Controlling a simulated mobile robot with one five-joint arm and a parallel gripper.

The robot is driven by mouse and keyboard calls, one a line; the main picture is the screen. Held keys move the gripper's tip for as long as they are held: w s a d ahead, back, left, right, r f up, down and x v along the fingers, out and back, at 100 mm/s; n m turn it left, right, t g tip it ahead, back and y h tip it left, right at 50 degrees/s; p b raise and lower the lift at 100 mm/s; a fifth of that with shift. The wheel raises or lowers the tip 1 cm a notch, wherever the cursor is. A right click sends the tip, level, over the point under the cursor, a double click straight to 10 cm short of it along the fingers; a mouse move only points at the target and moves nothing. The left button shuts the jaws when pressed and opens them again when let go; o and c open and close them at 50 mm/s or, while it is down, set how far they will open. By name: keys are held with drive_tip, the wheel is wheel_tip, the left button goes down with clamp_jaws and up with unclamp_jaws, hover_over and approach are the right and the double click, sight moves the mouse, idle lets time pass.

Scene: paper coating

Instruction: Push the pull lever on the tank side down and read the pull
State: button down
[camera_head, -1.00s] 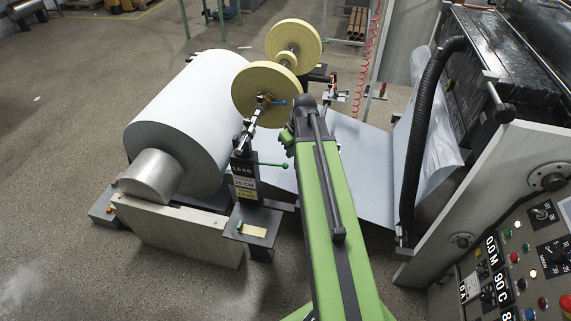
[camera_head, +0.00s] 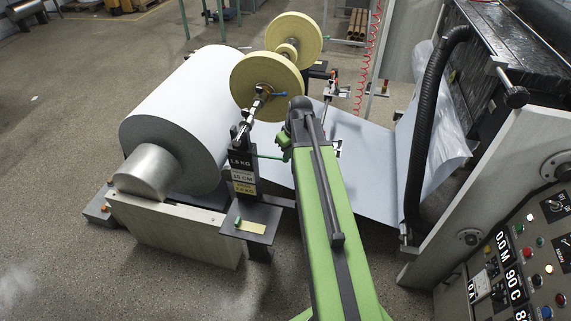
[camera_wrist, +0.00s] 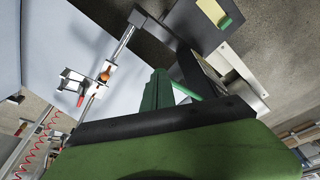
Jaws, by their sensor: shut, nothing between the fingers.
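A thin green lever (camera_head: 266,156) sticks out to the right, toward the machine, from a dark stand (camera_head: 242,203) beside the paper roll. I take it for the pull lever. My gripper (camera_head: 284,152) is shut and empty, its green fingertips at the lever's right end; I cannot tell whether they touch. In the wrist view my gripper (camera_wrist: 157,92) has its fingers together, and the green lever (camera_wrist: 187,91) shows just right of them.
A large paper roll (camera_head: 178,112) stands left of the stand, with two yellow discs (camera_head: 267,84) above. A pale sheet (camera_head: 372,172) runs right to the machine, whose control panel (camera_head: 520,262) has lit readouts. A small shelf with a green knob (camera_head: 238,222) sits below the lever.

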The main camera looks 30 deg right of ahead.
drive_tip(key=shift+f, duration=0.1)
drive_tip(key=b+x, duration=0.2)
drive_tip(key=s+b+x, duration=0.1)
drive_tip(key=b+x, duration=0.1)
drive_tip(key=shift+f, duration=0.3)
drive_tip(key=shift+r, duration=0.35)
drive_tip(key=s, duration=0.1)
drive_tip(key=s+r+p, duration=0.1)
drive_tip(key=shift+s+d, duration=0.15)
drive_tip(key=shift+s, duration=0.25)
drive_tip(key=p+v, duration=1.7)
drive_tip(key=shift+s+d+r, duration=0.1)
drive_tip(key=shift+r, duration=0.05)
